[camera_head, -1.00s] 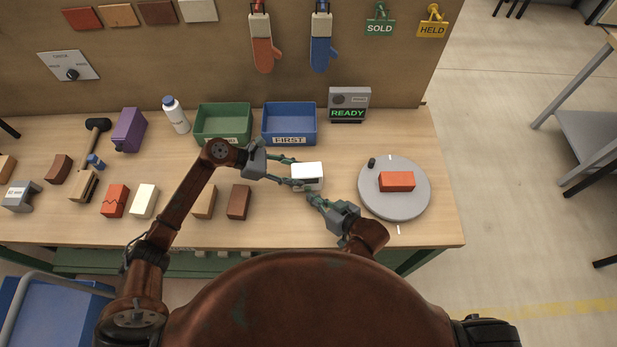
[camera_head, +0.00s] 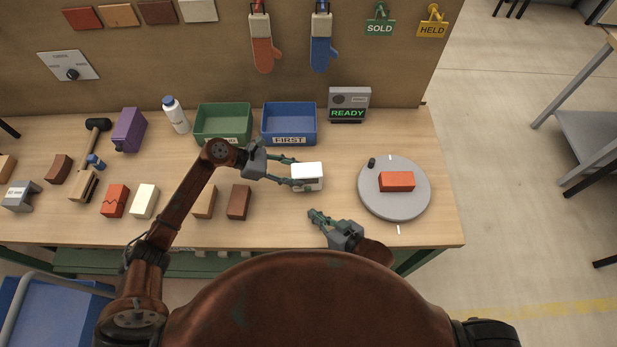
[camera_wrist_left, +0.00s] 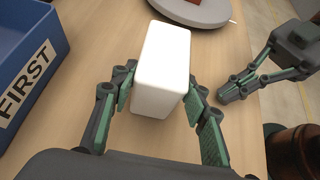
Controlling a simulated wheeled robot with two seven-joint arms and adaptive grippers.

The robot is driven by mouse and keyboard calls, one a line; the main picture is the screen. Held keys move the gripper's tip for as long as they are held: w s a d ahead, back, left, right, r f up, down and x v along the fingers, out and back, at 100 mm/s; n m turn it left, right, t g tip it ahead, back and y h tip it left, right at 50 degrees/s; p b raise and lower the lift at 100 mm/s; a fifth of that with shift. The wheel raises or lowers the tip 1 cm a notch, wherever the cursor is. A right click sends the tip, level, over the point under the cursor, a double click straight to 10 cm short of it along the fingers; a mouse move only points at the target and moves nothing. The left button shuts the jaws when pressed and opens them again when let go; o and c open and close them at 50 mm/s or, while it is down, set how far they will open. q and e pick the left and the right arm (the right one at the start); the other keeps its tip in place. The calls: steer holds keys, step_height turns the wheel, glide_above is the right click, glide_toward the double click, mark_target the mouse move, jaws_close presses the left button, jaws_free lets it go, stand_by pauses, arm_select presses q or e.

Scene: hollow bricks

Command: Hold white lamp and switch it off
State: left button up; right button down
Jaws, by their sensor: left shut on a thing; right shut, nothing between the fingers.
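The white lamp (camera_head: 308,170) is a small white box with rounded edges in the middle of the table. My left gripper (camera_head: 292,172) is shut on it from the left, one finger on each side. In the left wrist view the lamp (camera_wrist_left: 162,60) shows a plain white top between the two green-padded fingers (camera_wrist_left: 160,92). Its switch cannot be made out, and I cannot tell whether it is lit. My right gripper (camera_head: 312,214) is shut and empty, in front of the lamp and apart from it. It also shows at right in the left wrist view (camera_wrist_left: 228,96).
A grey turntable (camera_head: 382,207) with a red brick (camera_head: 397,181) stands right of the lamp. A blue bin (camera_head: 289,122), a green bin (camera_head: 223,122) and a READY display (camera_head: 349,101) stand behind. Several bricks lie at left. Bare table lies around my right gripper.

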arm_select(q)
steer(key=o, duration=1.1)
steer(key=v, duration=1.2)
